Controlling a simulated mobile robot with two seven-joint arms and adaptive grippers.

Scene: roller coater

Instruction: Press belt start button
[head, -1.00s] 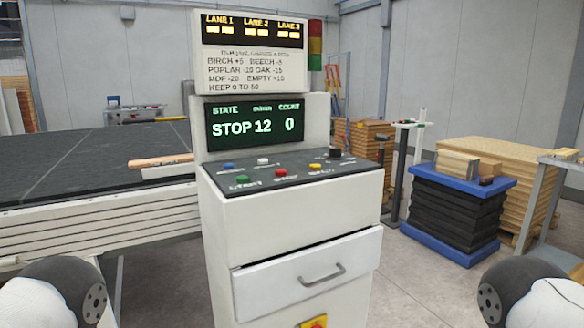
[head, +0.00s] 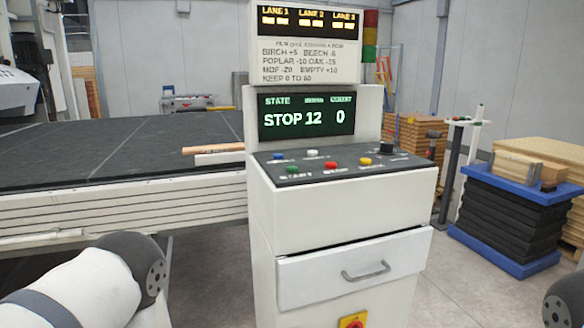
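The control console (head: 345,215) stands upright in the middle of the head view. Its sloped dark panel carries a green button (head: 292,170) labelled START at the front left. A red button (head: 331,164) and a yellow button (head: 365,161) sit to its right; blue and white buttons and a black knob are behind. The screen (head: 306,117) reads STOP 12 and 0. The black belt (head: 110,150) lies to the left of the console. Parts of my arms show at the lower left and lower right, apart from the panel. Neither gripper is in view.
A drawer (head: 354,257) with a handle is below the panel, and a red and yellow switch (head: 353,320) is lower down. A blue-topped lift table (head: 520,185) with wood blocks stands at the right. Grey floor is clear between it and the console.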

